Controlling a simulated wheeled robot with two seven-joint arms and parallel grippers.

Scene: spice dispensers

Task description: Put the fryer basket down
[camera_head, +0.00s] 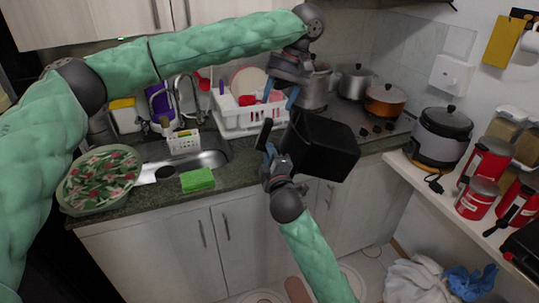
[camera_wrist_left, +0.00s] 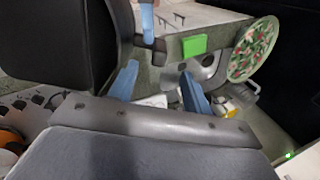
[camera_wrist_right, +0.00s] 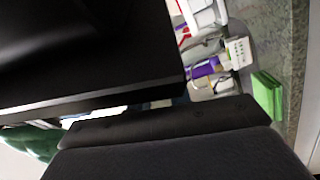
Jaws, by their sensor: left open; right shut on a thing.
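The black fryer basket (camera_head: 322,148) hangs in front of the counter's front edge in the head view, slightly tilted. My right gripper (camera_head: 272,155) is at its left side, shut on its dark handle (camera_head: 264,132). The basket fills the upper left of the right wrist view (camera_wrist_right: 80,50) and hides that gripper's fingers. My left gripper (camera_head: 280,92) is open and empty above the handle, close to the basket but apart from it. In the left wrist view its blue fingers (camera_wrist_left: 158,88) are spread, with the basket at the left (camera_wrist_left: 45,45).
Pots (camera_head: 385,100) stand on the stove behind the basket. A white dish rack (camera_head: 240,115) is behind my left gripper. The sink (camera_head: 200,160), green sponge (camera_head: 198,180) and a patterned bowl (camera_head: 102,180) are left. A rice cooker (camera_head: 443,135) and red cans stand on the right shelf.

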